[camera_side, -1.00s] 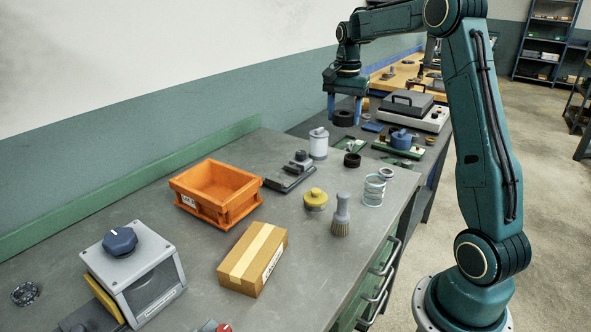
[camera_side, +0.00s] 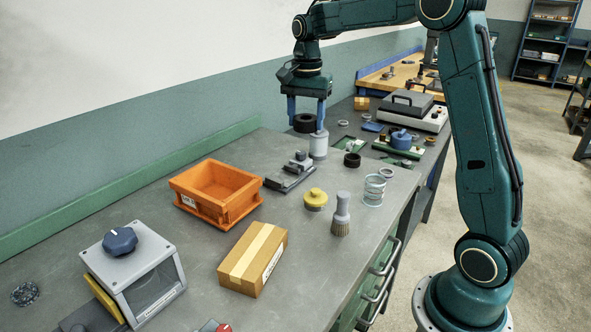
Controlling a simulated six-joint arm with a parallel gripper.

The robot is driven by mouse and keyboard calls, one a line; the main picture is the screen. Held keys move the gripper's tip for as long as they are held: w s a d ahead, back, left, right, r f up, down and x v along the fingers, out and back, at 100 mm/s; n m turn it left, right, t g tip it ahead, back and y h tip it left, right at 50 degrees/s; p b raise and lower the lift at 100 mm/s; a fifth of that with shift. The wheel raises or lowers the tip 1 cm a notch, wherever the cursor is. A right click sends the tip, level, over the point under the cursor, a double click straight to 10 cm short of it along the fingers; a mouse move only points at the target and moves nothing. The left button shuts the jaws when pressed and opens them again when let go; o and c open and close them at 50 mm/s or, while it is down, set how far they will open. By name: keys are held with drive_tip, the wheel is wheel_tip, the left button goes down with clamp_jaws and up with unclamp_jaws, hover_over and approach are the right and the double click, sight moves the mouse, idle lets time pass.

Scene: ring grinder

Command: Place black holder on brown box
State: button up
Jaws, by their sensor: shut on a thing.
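My gripper (camera_side: 306,118) is shut on a black ring-shaped holder (camera_side: 304,123), held between its two blue fingers. The brown box (camera_side: 253,259) with a pale tape strip lies closed on the near part of the grey bench, with a clear top. My gripper is well behind it and above the bench.
A grey machine (camera_side: 135,275) is at front left.

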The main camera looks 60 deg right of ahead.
drive_tip(key=a+r, duration=0.2)
drive_tip(key=a, duration=1.1)
drive_tip(key=r+n, duration=0.1)
hover_over(254, 248)
drive_tip(key=shift+r, duration=0.2)
drive_tip(key=shift+f, duration=0.15)
wheel_tip(254, 248, down, 20)
drive_tip(key=shift+r, duration=0.15)
drive_tip(key=o, duration=1)
